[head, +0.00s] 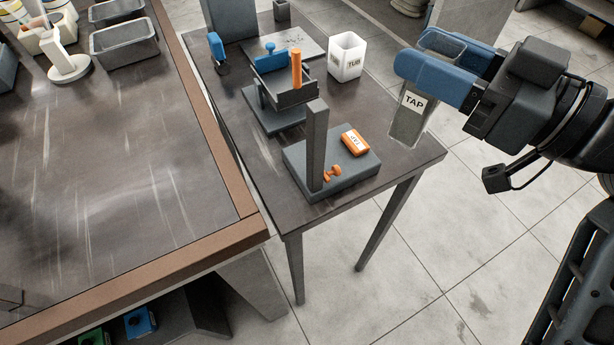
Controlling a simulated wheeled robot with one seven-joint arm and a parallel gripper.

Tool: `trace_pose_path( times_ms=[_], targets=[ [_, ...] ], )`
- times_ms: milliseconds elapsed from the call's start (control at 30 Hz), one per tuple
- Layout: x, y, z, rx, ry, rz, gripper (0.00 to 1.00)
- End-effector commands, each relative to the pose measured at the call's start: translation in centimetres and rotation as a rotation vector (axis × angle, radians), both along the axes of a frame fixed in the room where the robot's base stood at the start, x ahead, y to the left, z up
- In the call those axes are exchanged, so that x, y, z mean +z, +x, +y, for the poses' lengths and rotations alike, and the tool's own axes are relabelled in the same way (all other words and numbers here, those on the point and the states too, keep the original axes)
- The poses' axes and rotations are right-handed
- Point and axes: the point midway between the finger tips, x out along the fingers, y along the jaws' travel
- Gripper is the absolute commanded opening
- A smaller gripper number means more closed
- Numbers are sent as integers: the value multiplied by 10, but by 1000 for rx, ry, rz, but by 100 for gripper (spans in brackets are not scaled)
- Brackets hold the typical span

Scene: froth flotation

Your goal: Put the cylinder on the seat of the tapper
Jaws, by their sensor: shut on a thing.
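My gripper (428,66), with blue fingers, is shut on a clear grey cylinder (408,121) labelled TAP. It holds the cylinder roughly upright, by its upper part, above and near the right edge of the small dark table in the picture. The cylinder is apart from the devices there. A dark grey device with a flat base (308,177), an upright post (317,140), an orange knob and an orange labelled block (355,142) stands to its left, near the front; it may be the tapper. I cannot make out a seat on it for sure.
Behind that device, on the small table (262,180), stands another grey stand (268,112) with a blue knob and an orange rod (296,68). A white labelled tub (347,57) is behind. A large bench (110,170) with metal trays (125,44) fills the left.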

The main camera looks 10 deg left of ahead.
Motion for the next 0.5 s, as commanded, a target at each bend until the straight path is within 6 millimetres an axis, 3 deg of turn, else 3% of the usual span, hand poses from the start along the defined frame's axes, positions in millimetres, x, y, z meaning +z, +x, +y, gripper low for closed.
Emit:
trace_pose_path(
  times_ms=[167, 500],
  targets=[
    [-7, 7, 13, 8, 1, 4, 0],
    [-48, 37, 76, 8, 1, 3, 0]
  ],
)
